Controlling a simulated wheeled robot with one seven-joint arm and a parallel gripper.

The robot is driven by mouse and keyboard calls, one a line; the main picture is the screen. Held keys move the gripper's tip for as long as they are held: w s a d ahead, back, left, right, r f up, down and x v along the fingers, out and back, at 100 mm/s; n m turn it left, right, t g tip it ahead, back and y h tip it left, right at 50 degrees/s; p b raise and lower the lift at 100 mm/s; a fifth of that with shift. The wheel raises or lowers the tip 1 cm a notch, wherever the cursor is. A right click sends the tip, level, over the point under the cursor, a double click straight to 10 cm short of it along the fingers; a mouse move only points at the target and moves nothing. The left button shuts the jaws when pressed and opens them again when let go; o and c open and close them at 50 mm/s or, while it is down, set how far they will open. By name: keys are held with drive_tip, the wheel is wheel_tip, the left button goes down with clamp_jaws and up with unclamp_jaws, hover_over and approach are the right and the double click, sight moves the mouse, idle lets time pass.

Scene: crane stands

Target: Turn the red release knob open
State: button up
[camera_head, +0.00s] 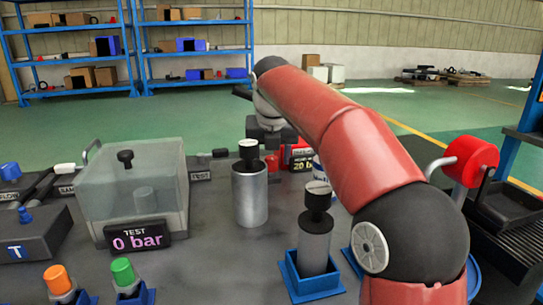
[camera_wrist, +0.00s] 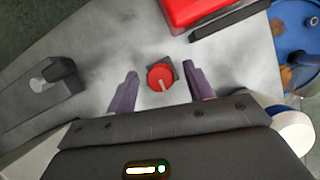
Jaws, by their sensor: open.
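The red release knob (camera_wrist: 160,77) shows in the wrist view as a round red cap with a pale pointer line. It sits on a small dark square base on a grey surface. The pointer line runs from the middle toward the lower edge of the picture. My gripper (camera_wrist: 162,80) is open, with one purple finger to the left of the knob and one to the right. Gaps show on both sides; I cannot tell the height between the fingertips and the knob. In the head view, my arm reaches over the bench and a small red part (camera_head: 271,162) shows below my gripper (camera_head: 268,140).
A red box (camera_wrist: 200,10) with a black edge lies close beyond the knob. A dark block (camera_wrist: 50,82) stands to the left, and a blue round thing (camera_wrist: 295,40) is at the right. In the head view, a dark-topped cylinder (camera_head: 250,197) and a clear test box (camera_head: 140,185) stand nearby.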

drive_tip(key=c, duration=1)
drive_tip(key=shift+a+r+m+h+p, duration=0.15)
drive_tip(key=shift+m+h+p, duration=0.25)
drive_tip(key=shift+m+p, duration=0.45)
drive_tip(key=m+h, duration=0.1)
drive_tip(key=m, duration=0.2)
drive_tip(key=o, duration=1)
drive_tip(key=v, duration=0.7)
drive_tip(key=shift+r, duration=0.3)
